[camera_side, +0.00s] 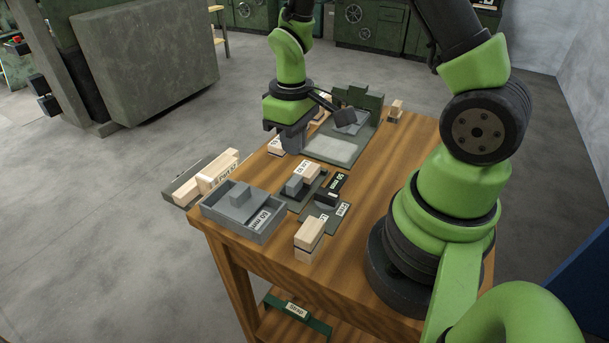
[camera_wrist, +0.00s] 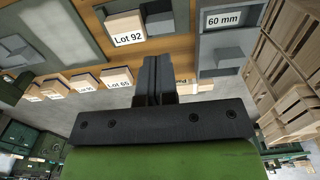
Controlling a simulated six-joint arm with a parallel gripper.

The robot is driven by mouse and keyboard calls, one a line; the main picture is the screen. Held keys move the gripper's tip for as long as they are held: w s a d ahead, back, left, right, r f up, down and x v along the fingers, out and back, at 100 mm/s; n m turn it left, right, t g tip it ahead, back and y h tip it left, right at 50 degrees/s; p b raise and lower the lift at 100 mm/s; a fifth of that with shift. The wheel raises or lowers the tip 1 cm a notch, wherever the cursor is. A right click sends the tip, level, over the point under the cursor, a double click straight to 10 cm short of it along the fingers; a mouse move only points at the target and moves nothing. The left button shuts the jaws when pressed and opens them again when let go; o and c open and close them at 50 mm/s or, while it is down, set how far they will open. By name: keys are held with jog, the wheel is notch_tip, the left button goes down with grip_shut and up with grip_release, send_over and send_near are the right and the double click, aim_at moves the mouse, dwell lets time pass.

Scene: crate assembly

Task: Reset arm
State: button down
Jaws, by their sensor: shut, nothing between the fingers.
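My gripper (camera_wrist: 152,80) shows in the wrist view with its two dark fingers side by side, shut and empty. In the side view my gripper (camera_side: 292,140) points down over the far left edge of the wooden table (camera_side: 375,185), beside a grey-green tray (camera_side: 335,148). My wrist hides part of the tray's left side. I cannot tell whether the fingertips touch anything. In the wrist view a block labelled "Lot 92" (camera_wrist: 125,29) is left of the fingers, and a block labelled "Lot 65" (camera_wrist: 117,78) is lower left.
A grey box labelled "60 mm" (camera_side: 220,213) sits at the table's near left corner. Pale blocks (camera_side: 310,236) stand at the front. Small fixtures (camera_side: 303,181) crowd the middle. The table's right part is mostly clear. Wooden crates (camera_wrist: 285,80) show right in the wrist view.

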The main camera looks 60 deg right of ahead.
jog(key=s+a+r+m+t, duration=0.2)
jog(key=a+r+t, duration=0.1)
jog(key=r, duration=0.9)
jog(key=s+a+r+m+t+y, duration=0.2)
jog(key=s+a+r+t, duration=0.2)
jog(key=s+r, duration=0.4)
jog(key=shift+s+a+r, duration=0.35)
jog(key=shift+s+a, duration=0.05)
jog(key=shift+s, duration=0.45)
